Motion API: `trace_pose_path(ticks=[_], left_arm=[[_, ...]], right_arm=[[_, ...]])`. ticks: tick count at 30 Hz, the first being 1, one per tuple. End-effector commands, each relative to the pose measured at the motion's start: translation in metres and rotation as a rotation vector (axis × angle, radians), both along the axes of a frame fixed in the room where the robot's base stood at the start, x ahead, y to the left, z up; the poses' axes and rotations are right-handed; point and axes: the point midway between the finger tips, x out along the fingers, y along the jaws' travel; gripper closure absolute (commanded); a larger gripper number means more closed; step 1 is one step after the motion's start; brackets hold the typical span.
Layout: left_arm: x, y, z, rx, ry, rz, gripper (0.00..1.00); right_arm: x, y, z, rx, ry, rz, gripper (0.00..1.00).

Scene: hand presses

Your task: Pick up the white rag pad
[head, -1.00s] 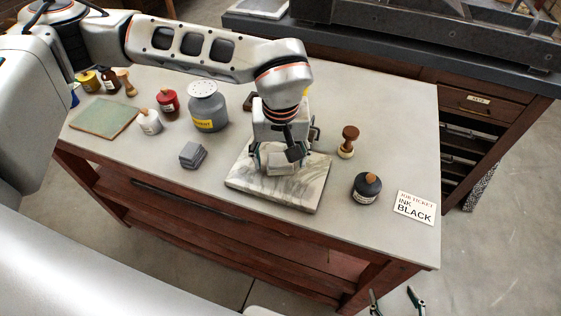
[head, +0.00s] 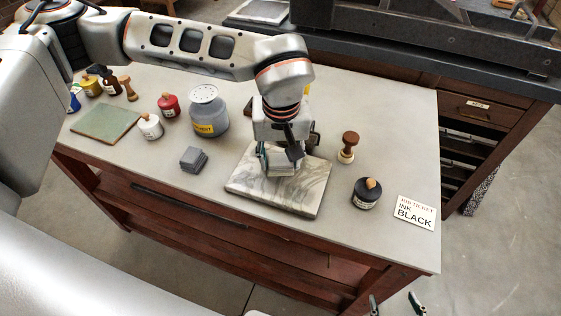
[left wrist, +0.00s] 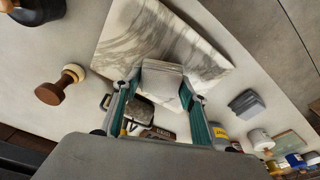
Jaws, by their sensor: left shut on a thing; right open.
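The white rag pad (left wrist: 161,80) is a pale, folded block over the marble slab (head: 262,191). My left gripper (head: 281,170) reaches down over the slab, its fingers shut on the pad from both sides. The left wrist view shows the pad between the two green-edged fingers, with the slab (left wrist: 140,32) beyond it. In the head view the gripper hides most of the pad. Whether the pad touches the slab I cannot tell. My right gripper (head: 394,304) is open and empty at the bottom edge of the head view, off the table.
A grey pad stack (head: 194,159) sits left of the slab. A wooden-handled tool (head: 348,147), a black ink jar (head: 367,193) and a job ticket (head: 414,212) stand to the right. A solvent can (head: 208,112), red jar (head: 168,105) and white jar (head: 150,126) are at left.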

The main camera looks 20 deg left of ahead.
Motion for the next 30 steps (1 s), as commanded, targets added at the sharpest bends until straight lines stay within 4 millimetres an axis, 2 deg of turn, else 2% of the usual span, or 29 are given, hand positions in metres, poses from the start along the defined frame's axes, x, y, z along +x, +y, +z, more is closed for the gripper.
trace_pose_path(ticks=[5,12,18,24,30], left_arm=[[0.002,0.000,0.039,-0.001,-0.009,-0.001,0.81],[0.001,0.000,0.107,-0.001,-0.010,0.000,0.81],[0.001,0.000,0.152,0.000,-0.008,0.000,0.81],[0.000,0.000,0.177,0.000,-0.003,0.000,0.81],[0.000,0.000,0.184,0.000,-0.002,0.000,0.81]], right_arm=[[0.002,0.000,0.006,0.004,-0.005,-0.002,0.37],[0.006,0.003,0.014,0.012,-0.013,-0.001,0.37],[0.005,0.006,0.015,0.018,-0.011,0.001,0.37],[0.003,0.005,0.013,0.019,-0.002,0.000,0.37],[0.000,0.005,0.012,0.021,0.001,0.000,0.37]])
